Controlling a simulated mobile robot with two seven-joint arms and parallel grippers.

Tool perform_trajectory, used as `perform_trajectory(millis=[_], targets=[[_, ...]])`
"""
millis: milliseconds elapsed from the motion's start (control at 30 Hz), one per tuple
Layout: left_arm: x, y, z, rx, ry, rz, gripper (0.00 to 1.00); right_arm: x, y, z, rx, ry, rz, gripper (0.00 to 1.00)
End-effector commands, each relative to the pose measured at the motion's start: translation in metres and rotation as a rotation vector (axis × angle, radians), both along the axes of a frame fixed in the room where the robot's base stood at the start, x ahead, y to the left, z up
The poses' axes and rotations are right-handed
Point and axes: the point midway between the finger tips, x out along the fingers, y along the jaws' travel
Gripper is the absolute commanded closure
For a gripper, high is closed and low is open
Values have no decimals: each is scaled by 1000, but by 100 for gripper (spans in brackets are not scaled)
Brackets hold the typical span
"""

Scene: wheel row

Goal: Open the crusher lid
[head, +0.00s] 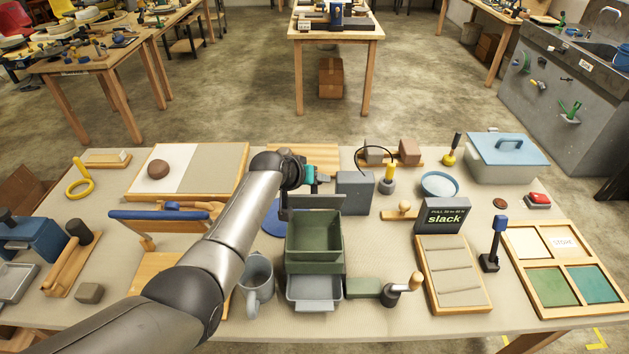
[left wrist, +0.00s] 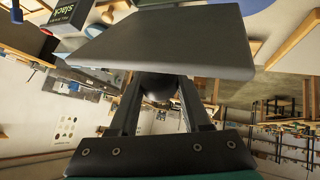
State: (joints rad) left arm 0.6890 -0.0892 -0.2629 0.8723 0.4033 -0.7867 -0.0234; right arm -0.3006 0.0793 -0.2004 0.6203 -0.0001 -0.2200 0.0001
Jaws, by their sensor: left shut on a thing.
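The crusher is a green box (head: 314,238) on the table in front of me, with a grey tray (head: 314,290) at its front and a crank handle (head: 413,283) at its right. Its dark lid (head: 317,202) stands up along the back edge, and I see into the open box. The lid also shows in the left wrist view as a flat dark plate (left wrist: 170,45). My left gripper (left wrist: 158,92) is shut on the lid's dark round knob, which is partly hidden between the fingers. In the head view the fingers are mostly hidden behind the lid. My right gripper is not in view.
A grey mug (head: 256,280) stands close left of the crusher, under my forearm. A grey block (head: 354,192) stands behind it to the right. The slack sign (head: 442,216) and a slatted board (head: 455,275) lie further right.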

Motion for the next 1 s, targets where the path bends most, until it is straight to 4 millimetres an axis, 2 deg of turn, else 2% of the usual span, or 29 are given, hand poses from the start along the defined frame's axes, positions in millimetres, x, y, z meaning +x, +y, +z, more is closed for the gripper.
perform_trajectory(millis=[300,333,567,1000], targets=[[4,2,5,6,-19,1,100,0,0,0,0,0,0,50],[4,2,5,6,-19,1,50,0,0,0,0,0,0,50],[3,1,3,3,-12,1,24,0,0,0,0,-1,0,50],[-2,3,7,1,-8,1,24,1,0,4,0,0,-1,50]])
